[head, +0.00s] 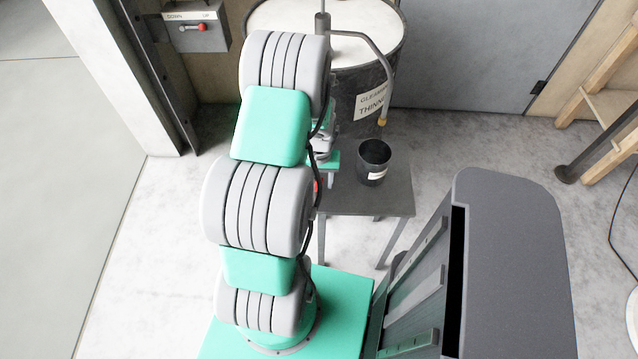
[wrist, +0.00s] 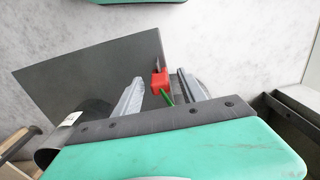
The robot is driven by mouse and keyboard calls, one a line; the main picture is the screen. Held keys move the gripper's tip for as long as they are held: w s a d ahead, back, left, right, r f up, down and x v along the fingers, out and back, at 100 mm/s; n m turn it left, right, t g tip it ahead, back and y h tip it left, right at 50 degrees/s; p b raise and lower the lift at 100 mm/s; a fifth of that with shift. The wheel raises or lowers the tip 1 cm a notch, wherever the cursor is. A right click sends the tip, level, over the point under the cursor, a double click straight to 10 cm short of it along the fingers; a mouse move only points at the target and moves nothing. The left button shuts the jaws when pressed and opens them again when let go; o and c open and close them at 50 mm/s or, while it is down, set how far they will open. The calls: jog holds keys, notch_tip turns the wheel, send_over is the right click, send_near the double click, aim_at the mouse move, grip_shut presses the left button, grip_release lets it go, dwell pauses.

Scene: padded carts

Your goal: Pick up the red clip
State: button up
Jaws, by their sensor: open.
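The red clip (wrist: 160,80) lies on the grey table (wrist: 95,75), close to the table's edge, in the wrist view. A small dark piece sticks up at its top, and a thin green piece shows just below it. My gripper (wrist: 159,77) is open, with one finger on each side of the clip; I cannot tell whether either touches it. In the head view only a sliver of red (head: 316,186) shows beside my arm, and my arm hides most of the gripper and the clip. The table (head: 350,197) also shows there.
A black cup with a white label (head: 373,162) stands on the table, right of my arm. A large drum (head: 362,90) stands behind the table. A grey padded cart (head: 515,265) is at the right. Open floor lies to the left.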

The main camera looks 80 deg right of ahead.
jog(key=shift+c, duration=0.5)
grip_shut()
jog(key=shift+r, duration=0.1)
